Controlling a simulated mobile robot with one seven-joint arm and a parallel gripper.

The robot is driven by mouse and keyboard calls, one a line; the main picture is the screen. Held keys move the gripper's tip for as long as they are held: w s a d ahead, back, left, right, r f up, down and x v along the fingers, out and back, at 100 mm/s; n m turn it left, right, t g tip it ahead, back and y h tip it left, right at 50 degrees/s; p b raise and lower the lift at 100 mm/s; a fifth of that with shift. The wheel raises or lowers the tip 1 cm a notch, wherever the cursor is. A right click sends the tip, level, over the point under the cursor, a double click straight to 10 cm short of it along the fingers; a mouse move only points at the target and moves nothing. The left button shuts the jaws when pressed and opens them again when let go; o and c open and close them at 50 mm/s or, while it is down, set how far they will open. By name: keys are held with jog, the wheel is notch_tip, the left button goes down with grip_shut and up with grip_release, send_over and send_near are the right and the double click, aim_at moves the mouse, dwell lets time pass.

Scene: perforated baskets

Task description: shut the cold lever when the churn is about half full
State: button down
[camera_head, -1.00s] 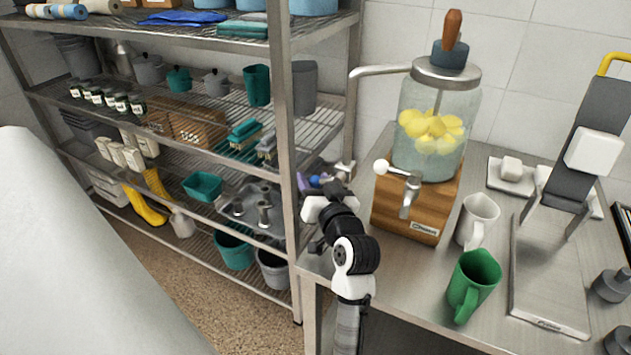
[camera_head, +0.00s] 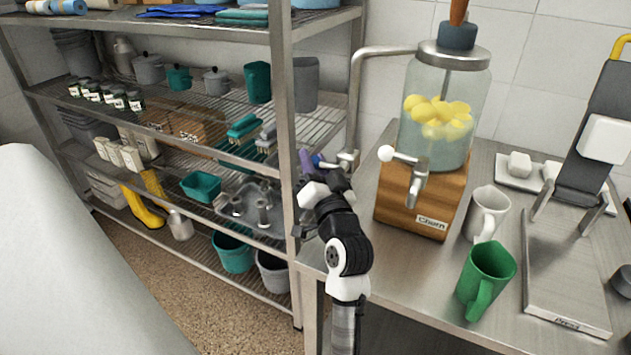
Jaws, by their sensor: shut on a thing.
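The churn (camera_head: 433,150) is a clear glass dispenser with a metal lid, on a wooden base labelled "Churn". Yellow lemons float in its liquid; the exact liquid line is hard to tell. A metal pipe (camera_head: 356,90) runs up from a tap (camera_head: 347,159) and over to the churn's top. A blue-ended lever (camera_head: 318,160), apparently the cold one, sits left of the tap. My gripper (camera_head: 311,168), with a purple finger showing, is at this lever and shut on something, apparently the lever. My wrist hides most of the contact.
A white-knobbed spigot (camera_head: 405,160) sticks out of the churn's front. A white mug (camera_head: 488,212) and green mug (camera_head: 485,278) stand on the steel counter (camera_head: 400,285), left of a slicer-like stand (camera_head: 565,265). A loaded wire shelf (camera_head: 281,130) stands close at the left.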

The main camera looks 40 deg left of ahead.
jog(key=shift+r+m+t, duration=0.3)
jog(key=shift+m, duration=0.1)
jog(key=c, duration=1.2)
grip_release()
jog(key=shift+f, duration=0.1)
jog(key=shift+s+d+f, duration=0.2)
jog(key=shift+s+d, duration=0.05)
jog(key=shift+d, duration=0.15)
jog(key=shift+b+v, duration=0.8)
jog(key=shift+v, duration=5.6)
